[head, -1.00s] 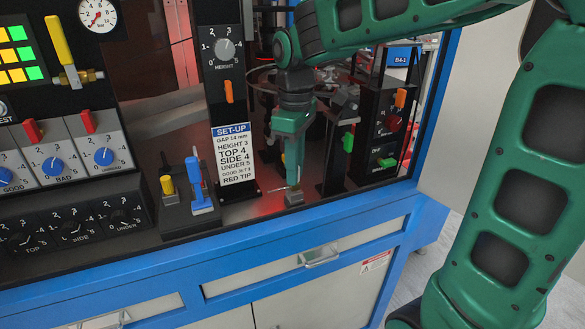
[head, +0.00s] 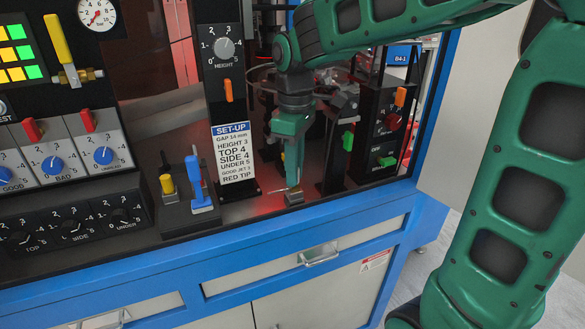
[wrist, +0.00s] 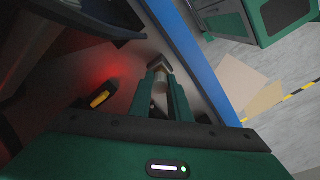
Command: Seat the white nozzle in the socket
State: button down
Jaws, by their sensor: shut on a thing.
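My gripper (head: 292,184) points down at the front edge of the machine deck, just right of the set-up card. In the wrist view its two green fingers (wrist: 160,92) are shut on a small pale piece, the white nozzle (wrist: 160,88), which is mostly hidden between them. A small grey block (head: 294,197), which looks like the socket, stands right below the fingertips. It also shows just past the fingertips in the wrist view (wrist: 159,64). I cannot tell whether the nozzle is inside the socket or only at its mouth.
The set-up card (head: 233,152) is on a black post left of my gripper. A blue-handled lever (head: 196,180) stands farther left. The blue cabinet edge (head: 330,211) runs in front.

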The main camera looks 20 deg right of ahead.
jog(key=shift+f, duration=0.9)
jog(key=c, duration=1.2)
grip_release()
jog(key=shift+r, duration=0.1)
jog(key=shift+r, duration=3.9)
